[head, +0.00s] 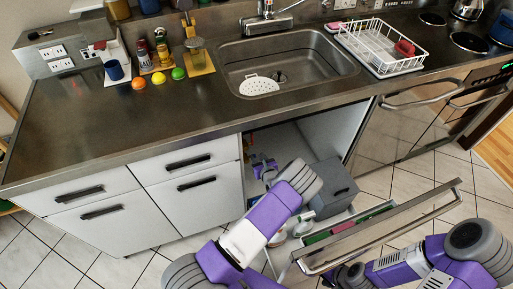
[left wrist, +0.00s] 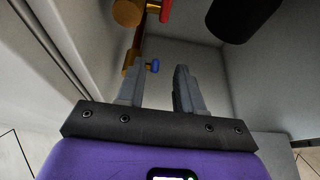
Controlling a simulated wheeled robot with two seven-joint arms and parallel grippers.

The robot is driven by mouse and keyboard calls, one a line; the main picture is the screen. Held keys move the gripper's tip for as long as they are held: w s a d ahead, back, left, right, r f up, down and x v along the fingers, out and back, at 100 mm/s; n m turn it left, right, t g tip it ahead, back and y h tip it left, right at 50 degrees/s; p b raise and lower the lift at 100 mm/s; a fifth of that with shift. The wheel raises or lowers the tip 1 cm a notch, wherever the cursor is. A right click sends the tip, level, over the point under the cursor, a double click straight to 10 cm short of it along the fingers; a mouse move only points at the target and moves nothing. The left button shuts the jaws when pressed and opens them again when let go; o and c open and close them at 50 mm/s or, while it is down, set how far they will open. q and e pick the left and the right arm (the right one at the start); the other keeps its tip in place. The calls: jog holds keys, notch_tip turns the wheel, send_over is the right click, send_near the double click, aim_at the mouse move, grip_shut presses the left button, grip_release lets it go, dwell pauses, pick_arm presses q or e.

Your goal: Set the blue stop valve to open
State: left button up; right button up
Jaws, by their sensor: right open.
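The blue stop valve (left wrist: 153,66) shows in the left wrist view as a small blue handle on a brass fitting. It lies between the fingertips in the picture, apparently beyond them; contact is not visible. My left gripper (left wrist: 160,78) is open with nothing between its fingers. In the head view my left gripper (head: 263,164) reaches into the open cabinet under the sink, and the blue handle cannot be made out there. My right gripper (head: 343,274) is low, beside the pulled-out front panel, and open.
A red handle (left wrist: 165,10) sits on the pipework above the blue one. A black rounded body (left wrist: 240,16) hangs at upper right.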

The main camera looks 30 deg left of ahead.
aim_at(255, 155)
pick_arm(q)
jog(key=shift+w+a+f, duration=0.2)
jog(key=shift+a, duration=0.3)
jog(key=b+x, duration=0.2)
jog(key=x, duration=0.2)
jog(key=shift+s+f, duration=0.15)
jog(key=shift+w+a+f, duration=0.15)
jog(key=shift+w+a, duration=0.35)
jog(key=shift+a, duration=0.05)
jog(key=shift+c, duration=0.4)
grip_shut()
